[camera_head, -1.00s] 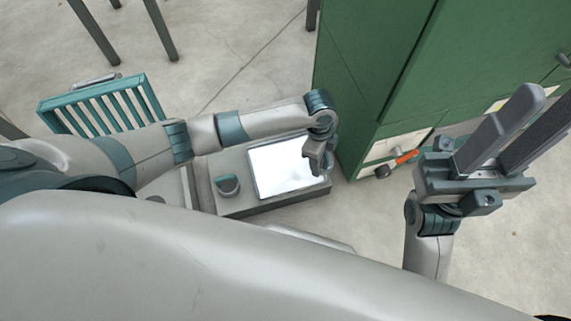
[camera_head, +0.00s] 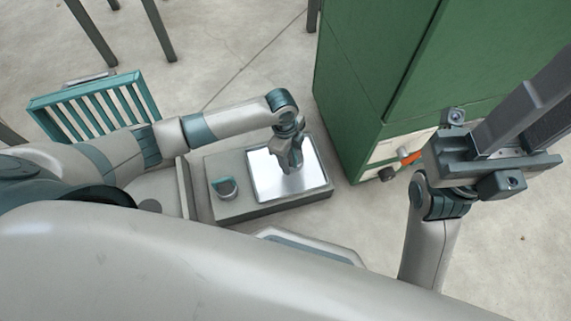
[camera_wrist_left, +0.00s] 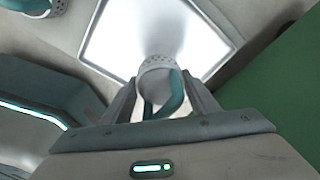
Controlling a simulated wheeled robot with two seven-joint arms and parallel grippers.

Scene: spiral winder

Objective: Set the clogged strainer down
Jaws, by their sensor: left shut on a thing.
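My left gripper (camera_head: 290,158) hangs over the bright white panel (camera_head: 265,185) of a low grey box. In the left wrist view it is shut on a strainer (camera_wrist_left: 155,68), a white perforated cup with a teal handle (camera_wrist_left: 177,95) between the fingers. The strainer shows in front of the lit panel (camera_wrist_left: 115,38); I cannot tell whether it touches it. In the head view the gripper hides the strainer. A second, similar teal-handled cup (camera_head: 225,188) sits left of the panel on the box. My right gripper (camera_head: 535,110) is raised at the right, its fingers apart and empty.
A tall green cabinet (camera_head: 375,70) stands just right of the box, with an orange-marked part (camera_head: 410,158) low on its front. A teal slatted rack (camera_head: 95,105) stands at the left. A light tray or bin (camera_head: 165,190) is left of the box.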

